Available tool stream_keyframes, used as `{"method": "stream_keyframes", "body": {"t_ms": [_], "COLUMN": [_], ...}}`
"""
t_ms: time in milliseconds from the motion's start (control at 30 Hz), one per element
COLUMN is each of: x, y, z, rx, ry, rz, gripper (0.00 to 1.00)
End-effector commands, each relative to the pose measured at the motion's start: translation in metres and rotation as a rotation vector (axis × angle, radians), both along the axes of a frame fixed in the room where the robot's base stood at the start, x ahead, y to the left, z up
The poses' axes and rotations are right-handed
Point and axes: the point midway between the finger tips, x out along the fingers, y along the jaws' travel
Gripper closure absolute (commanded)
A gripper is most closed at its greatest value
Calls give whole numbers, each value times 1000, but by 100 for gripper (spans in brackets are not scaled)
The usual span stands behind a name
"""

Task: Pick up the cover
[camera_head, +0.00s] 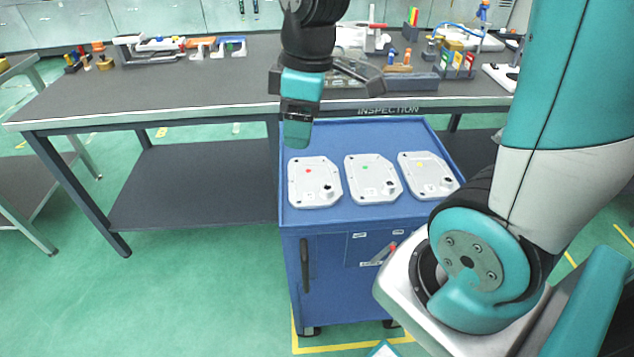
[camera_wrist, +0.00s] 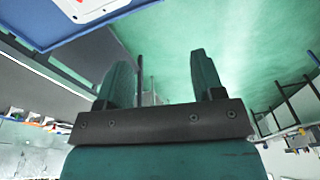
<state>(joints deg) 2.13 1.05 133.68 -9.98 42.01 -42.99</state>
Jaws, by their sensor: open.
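Three light grey, plate-like covers lie flat in a row on the blue cart top (camera_head: 352,222). The left cover (camera_head: 314,190) has a red dot, the middle cover (camera_head: 374,187) a green dot, the right cover (camera_head: 428,182) a yellow dot. My gripper (camera_head: 297,138) hangs above the cart's back left corner, behind and above the red-dot cover, apart from it. In the wrist view my gripper (camera_wrist: 162,75) has its two teal fingers spread, with nothing between them. Part of a cover (camera_wrist: 90,8) shows at that view's upper left.
A long dark inspection bench (camera_head: 190,95) stands behind the cart, with tools, small fixtures and coloured parts along its back. A bench corner (camera_head: 20,70) is at far left. Green floor (camera_head: 180,290) is open left of the cart. My own arm hides the right side.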

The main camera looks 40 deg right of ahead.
Motion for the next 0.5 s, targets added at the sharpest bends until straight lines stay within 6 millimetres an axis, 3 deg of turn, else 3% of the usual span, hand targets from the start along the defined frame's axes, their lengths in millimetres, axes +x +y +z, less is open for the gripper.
{"method": "stream_keyframes", "body": {"t_ms": [33, 100, 200, 367, 500], "x": [13, 25, 32, 35, 34], "y": [-26, -56, -85, -98, -97], "z": [-17, -29, -41, -62, -93], "rx": [-35, -77, -114, -131, -129], "ry": [11, 21, 38, 51, 53], "rz": [18, 62, 112, 142, 143], "gripper": [38, 38, 38, 38, 38]}}
